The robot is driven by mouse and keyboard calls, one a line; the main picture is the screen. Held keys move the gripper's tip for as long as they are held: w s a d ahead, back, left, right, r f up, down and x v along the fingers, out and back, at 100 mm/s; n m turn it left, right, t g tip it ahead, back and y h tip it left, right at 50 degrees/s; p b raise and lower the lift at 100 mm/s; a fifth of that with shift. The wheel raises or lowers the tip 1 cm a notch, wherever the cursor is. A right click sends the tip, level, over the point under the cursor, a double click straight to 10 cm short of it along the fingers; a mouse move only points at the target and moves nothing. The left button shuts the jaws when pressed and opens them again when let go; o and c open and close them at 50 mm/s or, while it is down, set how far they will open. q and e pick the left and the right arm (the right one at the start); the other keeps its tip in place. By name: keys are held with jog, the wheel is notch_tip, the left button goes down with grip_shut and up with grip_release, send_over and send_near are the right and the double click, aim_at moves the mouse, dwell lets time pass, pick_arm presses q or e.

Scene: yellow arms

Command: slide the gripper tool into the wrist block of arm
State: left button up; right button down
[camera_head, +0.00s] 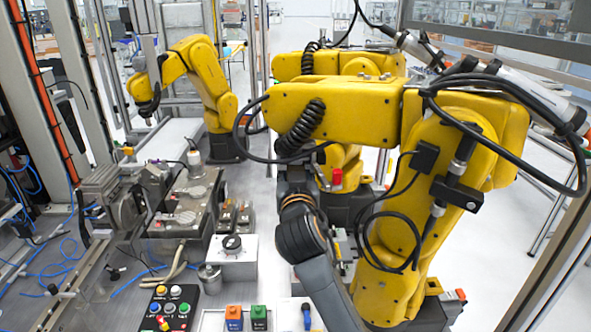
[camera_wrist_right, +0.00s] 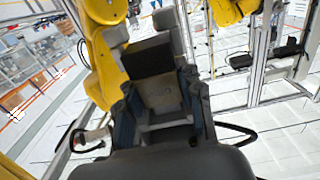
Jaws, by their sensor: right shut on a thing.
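The large yellow arm (camera_head: 350,105) reaches left across the middle of the head view. Its wrist end, around the black coiled cable, is above my right gripper (camera_head: 296,192). In the right wrist view, my right gripper (camera_wrist_right: 162,100) is shut on the gripper tool (camera_wrist_right: 160,92), a tan-grey block with a dark part and two pale grey jaws at its far end. Yellow arm parts (camera_wrist_right: 103,65) show close behind and left of the tool. I cannot tell whether the tool touches the wrist block, which I cannot make out clearly. My left gripper is not in view.
A smaller yellow arm (camera_head: 200,70) stands at the back left. A bench with a metal fixture (camera_head: 185,215), a button box (camera_head: 170,308) and a white box with a knob (camera_head: 233,258) fills the left. Black cables (camera_head: 385,235) loop beside the large arm.

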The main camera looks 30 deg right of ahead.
jog(key=shift+f+b, duration=0.25)
jog(key=shift+b, duration=0.05)
dwell(0.5)
jog(key=c, duration=0.8)
grip_release()
jog(key=shift+s, duration=0.1)
jog(key=shift+f, duration=0.15)
jog(key=v, duration=1.2)
